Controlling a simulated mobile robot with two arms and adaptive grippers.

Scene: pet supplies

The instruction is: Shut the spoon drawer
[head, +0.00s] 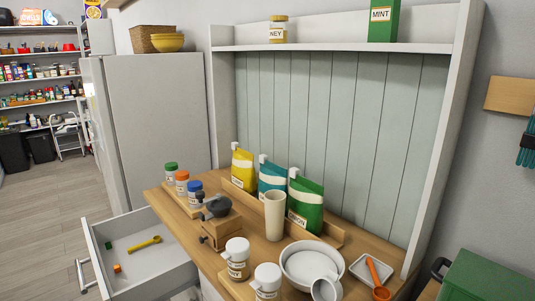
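The drawer (163,279) is pulled out at the lower left of the head view, to the left of the wooden counter (155,199). It is white and open at the top. A yellow spoon (146,243) lies inside, with a small green piece (108,246) and a small orange piece (117,268). Its metal bar handle (81,274) is on the front panel, at the left. The drawer's lower part is cut off by the picture's bottom edge. Neither of my grippers is in view.
On the counter stand lidded jars (237,258), a dark-topped wooden grinder (220,229), a beige cup (275,215), pouches (306,205), a white bowl (304,263) and an orange scoop (378,278). A tall grey cabinet (160,125) stands behind. The floor (45,215) left of the drawer is clear.

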